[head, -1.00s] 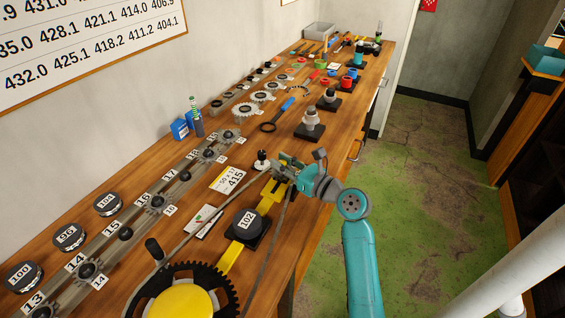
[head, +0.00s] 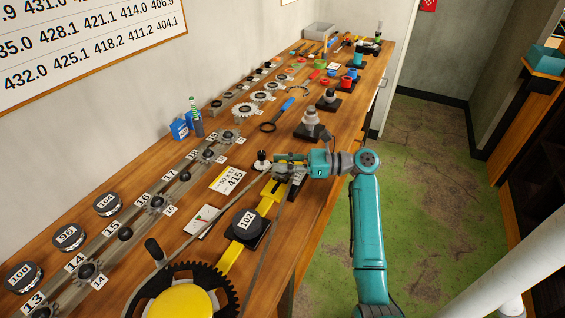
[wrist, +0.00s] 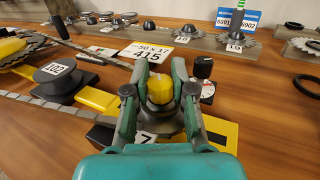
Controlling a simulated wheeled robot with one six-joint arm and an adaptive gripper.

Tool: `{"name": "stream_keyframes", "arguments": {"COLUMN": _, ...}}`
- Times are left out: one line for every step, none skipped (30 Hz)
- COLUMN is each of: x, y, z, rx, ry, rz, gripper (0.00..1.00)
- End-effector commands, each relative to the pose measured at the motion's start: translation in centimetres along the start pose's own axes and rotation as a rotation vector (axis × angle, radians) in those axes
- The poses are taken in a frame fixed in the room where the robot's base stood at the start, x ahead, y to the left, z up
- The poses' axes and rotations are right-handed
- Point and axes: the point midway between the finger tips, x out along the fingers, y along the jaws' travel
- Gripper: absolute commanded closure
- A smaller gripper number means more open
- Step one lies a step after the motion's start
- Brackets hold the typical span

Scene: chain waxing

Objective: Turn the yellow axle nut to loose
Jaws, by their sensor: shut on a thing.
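The yellow axle nut (wrist: 160,88) stands upright between the two fingers of my gripper (wrist: 158,95) in the wrist view. My gripper is shut on it, with one finger on each side. In the head view my gripper (head: 283,168) is at the far end of the yellow stand (head: 228,258), and the nut is hidden there behind the fingers. A small dial with a black knob (wrist: 203,68) stands just right of the nut in the wrist view; the dial face is partly covered by my finger.
A chain (wrist: 65,101) runs from near my gripper toward the large dark chainring (head: 228,293). A black disc marked 102 (head: 247,222) sits on the stand. Sprockets line the wall side.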

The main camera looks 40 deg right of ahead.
Motion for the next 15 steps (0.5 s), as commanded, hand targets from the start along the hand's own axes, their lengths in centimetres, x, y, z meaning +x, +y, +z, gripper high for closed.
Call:
{"name": "stream_keyframes", "arguments": {"x": 0.04, "y": 0.01, "z": -0.03, "rx": 0.002, "ry": 0.000, "rz": 0.012, "gripper": 1.00}}
{"name": "stream_keyframes", "arguments": {"x": 0.04, "y": 0.03, "z": -0.03, "rx": 0.001, "ry": 0.000, "rz": 0.017, "gripper": 1.00}}
{"name": "stream_keyframes", "arguments": {"x": 0.05, "y": 0.05, "z": -0.04, "rx": 0.001, "ry": 0.000, "rz": 0.024, "gripper": 1.00}}
{"name": "stream_keyframes", "arguments": {"x": 0.05, "y": 0.06, "z": -0.04, "rx": 0.001, "ry": 0.000, "rz": 0.027, "gripper": 1.00}}
{"name": "stream_keyframes", "arguments": {"x": 0.05, "y": 0.06, "z": -0.05, "rx": 0.001, "ry": 0.000, "rz": 0.030, "gripper": 1.00}}
{"name": "stream_keyframes", "arguments": {"x": 0.06, "y": 0.06, "z": -0.05, "rx": 0.001, "ry": 0.001, "rz": 0.032, "gripper": 1.00}}
{"name": "stream_keyframes", "arguments": {"x": 0.06, "y": 0.06, "z": -0.05, "rx": 0.001, "ry": 0.001, "rz": 0.034, "gripper": 1.00}}
{"name": "stream_keyframes", "arguments": {"x": 0.06, "y": 0.06, "z": -0.06, "rx": 0.002, "ry": 0.001, "rz": 0.034, "gripper": 1.00}}
{"name": "stream_keyframes", "arguments": {"x": 0.06, "y": 0.06, "z": -0.06, "rx": 0.002, "ry": 0.001, "rz": 0.035, "gripper": 1.00}}
{"name": "stream_keyframes", "arguments": {"x": 0.06, "y": 0.07, "z": -0.07, "rx": 0.002, "ry": 0.001, "rz": 0.035, "gripper": 1.00}}
{"name": "stream_keyframes", "arguments": {"x": 0.07, "y": 0.07, "z": -0.07, "rx": 0.002, "ry": 0.001, "rz": 0.035, "gripper": 1.00}}
{"name": "stream_keyframes", "arguments": {"x": 0.07, "y": 0.07, "z": -0.08, "rx": 0.002, "ry": 0.001, "rz": 0.035, "gripper": 1.00}}
{"name": "stream_keyframes", "arguments": {"x": 0.07, "y": 0.07, "z": -0.08, "rx": 0.002, "ry": 0.001, "rz": 0.035, "gripper": 1.00}}
{"name": "stream_keyframes", "arguments": {"x": 0.07, "y": 0.07, "z": -0.08, "rx": 0.002, "ry": 0.001, "rz": 0.035, "gripper": 1.00}}
{"name": "stream_keyframes", "arguments": {"x": 0.07, "y": 0.07, "z": -0.08, "rx": 0.002, "ry": 0.001, "rz": 0.035, "gripper": 1.00}}
